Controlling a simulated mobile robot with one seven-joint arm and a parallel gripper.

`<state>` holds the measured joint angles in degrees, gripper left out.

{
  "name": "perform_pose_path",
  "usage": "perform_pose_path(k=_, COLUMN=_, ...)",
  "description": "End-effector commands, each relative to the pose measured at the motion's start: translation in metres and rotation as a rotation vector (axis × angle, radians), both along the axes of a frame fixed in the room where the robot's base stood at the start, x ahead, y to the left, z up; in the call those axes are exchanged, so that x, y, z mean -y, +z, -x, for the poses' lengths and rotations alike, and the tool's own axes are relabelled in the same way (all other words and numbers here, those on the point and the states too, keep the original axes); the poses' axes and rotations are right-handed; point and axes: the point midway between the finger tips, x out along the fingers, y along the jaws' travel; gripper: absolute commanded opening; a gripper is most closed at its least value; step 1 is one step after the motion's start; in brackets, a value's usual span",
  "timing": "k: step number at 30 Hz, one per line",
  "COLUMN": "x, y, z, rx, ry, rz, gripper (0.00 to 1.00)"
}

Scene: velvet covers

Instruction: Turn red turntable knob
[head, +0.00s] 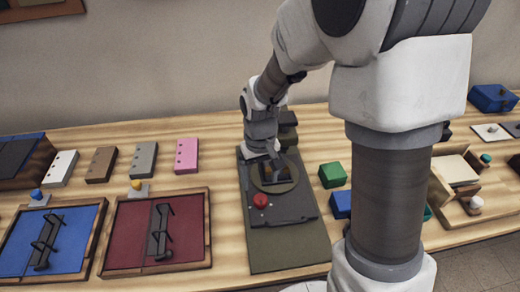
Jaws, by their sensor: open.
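The turntable (282,214) is a dark grey board with a round olive platter, lying near the middle of the wooden table. A red knob (260,201) sits on the board's near left part, in front of the platter. My gripper (270,172) is over the platter, behind the red knob and apart from it. Its fingers are small and partly blurred against the dark platter. It holds nothing that I can make out. My arm hides part of the board's far side.
A blue velvet tray (75,232) and a red velvet tray (130,232) with dark stands lie to the left. Green (332,175) and blue (340,203) blocks stand close on the right. A pink block (186,155) and similar blocks line the back left.

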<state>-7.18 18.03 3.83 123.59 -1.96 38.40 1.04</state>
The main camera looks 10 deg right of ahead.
Motion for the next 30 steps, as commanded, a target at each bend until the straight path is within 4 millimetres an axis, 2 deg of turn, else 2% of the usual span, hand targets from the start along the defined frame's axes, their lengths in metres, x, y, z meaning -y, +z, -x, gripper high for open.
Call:
perform_pose_path(k=1, x=0.0, y=0.016, z=-0.001, rx=0.007, ry=-0.001, rz=-0.001, gripper=0.81)
perform_pose_path(k=6, x=0.0, y=0.056, z=-0.001, rx=0.005, ry=-0.001, rz=-0.001, gripper=0.81)
perform_pose_path(k=12, x=0.0, y=0.089, z=-0.001, rx=0.003, ry=-0.001, rz=-0.002, gripper=0.81)
perform_pose_path(k=18, x=0.0, y=0.102, z=0.0, rx=0.0, ry=0.0, rz=-0.001, gripper=0.81)
perform_pose_path(k=30, x=0.0, y=0.102, z=0.0, rx=-0.001, ry=0.0, rz=-0.001, gripper=0.81)
